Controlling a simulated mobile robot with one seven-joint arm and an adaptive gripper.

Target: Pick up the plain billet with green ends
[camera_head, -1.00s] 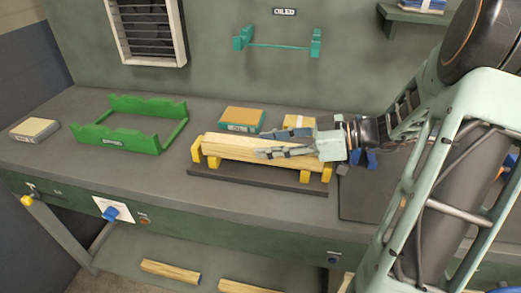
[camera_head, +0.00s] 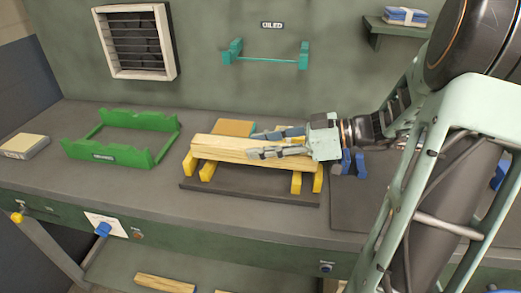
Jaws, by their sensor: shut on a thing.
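The plain pale billet (camera_head: 225,147) lies level in my gripper (camera_head: 264,143), above the yellow-ended rack on the bench. My gripper reaches in from the right, with one finger along its far side and one along its near side, shut on it. The finger pads cover part of its right half. The colour of its ends cannot be made out. The yellow rack supports (camera_head: 208,171) show below it at left and right, on a dark base board (camera_head: 245,192).
A green cradle (camera_head: 118,153) stands empty to the left, beside a tan box (camera_head: 25,146). Another tan box (camera_head: 234,128) sits behind the billet. Blue pieces (camera_head: 347,162) stand right of the rack. More billets (camera_head: 165,284) lie on the lower shelf. A teal rack (camera_head: 265,60) hangs on the wall.

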